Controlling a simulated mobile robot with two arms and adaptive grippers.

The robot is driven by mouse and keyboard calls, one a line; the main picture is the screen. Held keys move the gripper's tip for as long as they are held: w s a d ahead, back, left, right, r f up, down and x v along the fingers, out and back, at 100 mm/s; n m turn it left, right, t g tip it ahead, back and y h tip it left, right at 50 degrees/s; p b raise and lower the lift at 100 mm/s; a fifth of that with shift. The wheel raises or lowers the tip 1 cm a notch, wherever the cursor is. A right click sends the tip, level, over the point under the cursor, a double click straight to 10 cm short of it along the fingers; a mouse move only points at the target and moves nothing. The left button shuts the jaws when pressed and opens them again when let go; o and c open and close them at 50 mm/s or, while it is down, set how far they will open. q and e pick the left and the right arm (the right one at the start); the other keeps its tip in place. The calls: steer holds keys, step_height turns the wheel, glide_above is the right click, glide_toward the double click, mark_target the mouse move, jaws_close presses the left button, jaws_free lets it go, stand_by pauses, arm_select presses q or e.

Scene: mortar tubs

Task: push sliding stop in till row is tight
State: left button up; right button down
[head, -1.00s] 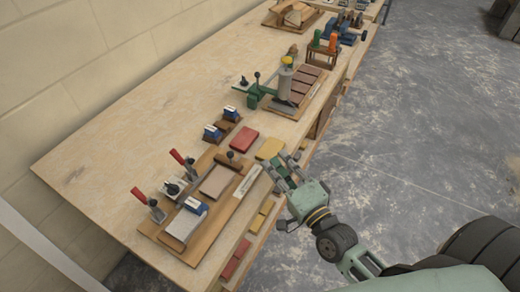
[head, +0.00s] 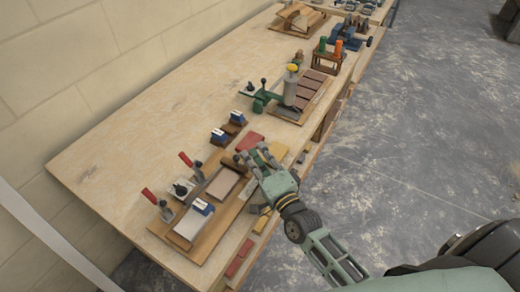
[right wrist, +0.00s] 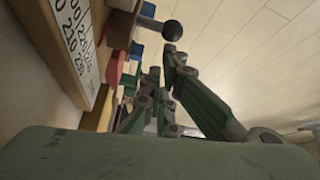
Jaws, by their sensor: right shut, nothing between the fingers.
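The sliding stop appears to be the wooden bar with a dark ball knob (head: 237,158) at the far end of a wooden fixture board (head: 232,214). The knob also shows close up in the right wrist view (right wrist: 172,30). A pale pinkish block (head: 222,183) lies on the board on the near side of the stop. A pale block with a blue-and-white piece (head: 195,220) lies nearer. My right gripper (head: 258,158) is shut and empty, just right of the knob; contact cannot be told. My left gripper is not in view.
Two red-handled clamps (head: 185,158) stand along the board's left side. A red block (head: 250,141) and a yellow block (head: 278,151) lie beyond. A printed scale (right wrist: 72,30) runs along the board. A green lever press (head: 265,97) stands farther back. The table's left is clear.

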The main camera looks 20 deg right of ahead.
steer(key=shift+s+a+p, duration=0.25)
steer(key=shift+s+a, duration=0.4)
steer(key=shift+a, duration=0.2)
steer(key=shift+s+a+p, duration=0.25)
steer(key=shift+s+a, duration=0.4)
steer(key=shift+a, duration=0.2)
steer(key=shift+w, duration=0.1)
